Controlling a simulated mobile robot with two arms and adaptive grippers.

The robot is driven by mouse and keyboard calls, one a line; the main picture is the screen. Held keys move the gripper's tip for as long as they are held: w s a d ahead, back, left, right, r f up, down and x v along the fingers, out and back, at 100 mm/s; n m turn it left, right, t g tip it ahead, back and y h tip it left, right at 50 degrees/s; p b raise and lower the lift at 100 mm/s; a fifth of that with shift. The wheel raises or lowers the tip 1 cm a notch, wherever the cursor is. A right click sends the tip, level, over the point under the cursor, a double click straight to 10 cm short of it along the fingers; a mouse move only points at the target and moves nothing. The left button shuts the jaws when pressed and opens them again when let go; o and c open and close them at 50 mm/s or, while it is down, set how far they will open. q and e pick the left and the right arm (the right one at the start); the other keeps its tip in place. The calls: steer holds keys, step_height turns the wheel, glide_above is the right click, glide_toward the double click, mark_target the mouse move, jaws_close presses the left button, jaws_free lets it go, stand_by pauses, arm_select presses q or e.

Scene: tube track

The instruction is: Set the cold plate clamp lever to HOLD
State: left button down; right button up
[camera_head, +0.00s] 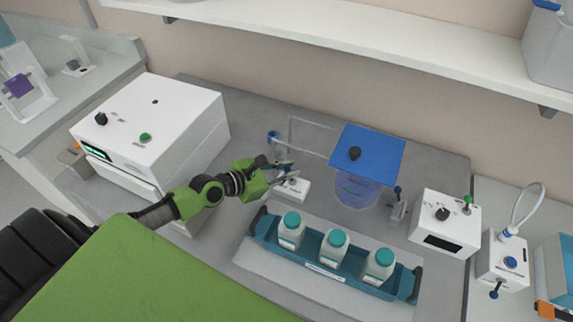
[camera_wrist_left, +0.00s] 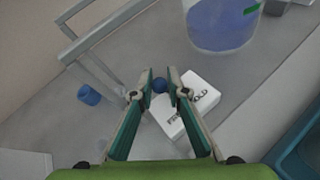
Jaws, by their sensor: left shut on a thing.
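The clamp lever unit is a small white box (camera_head: 293,190) on the bench; in the left wrist view the white box (camera_wrist_left: 185,112) carries a partly covered label beginning with F and a HOLD label. The lever's blue ball knob (camera_wrist_left: 159,86) is between the fingertips of my left gripper (camera_wrist_left: 159,88). In the head view my left gripper (camera_head: 287,170) is at the box, its fingers closed around the knob. The lever's shaft is hidden, so I cannot tell its setting. My right gripper is out of view.
A blue square plate with a black knob (camera_head: 375,152) sits over a clear blue vessel (camera_head: 357,190) to the right. A teal rack (camera_head: 322,262) with white bottles stands in front. A white instrument (camera_head: 150,125) is at left. A clear frame (camera_head: 312,135) stands behind the gripper.

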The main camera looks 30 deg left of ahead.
arm_select(q)
steer(key=shift+d+r+m+y+p, duration=0.5)
steer(key=shift+y+p, duration=0.2)
steer(key=shift+p, duration=2.15)
steer(key=shift+d+f+p, duration=0.15)
steer(key=shift+p, duration=0.2)
steer(key=shift+d+f+m+g+y+p, duration=0.15)
steer(key=shift+d+m+g+y+p, duration=0.2)
steer(key=shift+m+y, duration=0.2)
steer(key=shift+w+d+f+m+y, duration=0.1)
steer(key=shift+d+f+m+y, duration=0.1)
steer(key=shift+d+m+y, duration=0.65)
steer(key=shift+f+g+y, duration=0.15)
steer(key=shift+g+y, duration=0.1)
steer(key=shift+y, duration=0.35)
steer(key=shift+m, duration=0.3)
steer(key=c, duration=2.3)
jaws_free()
steer(key=shift+a, duration=0.1)
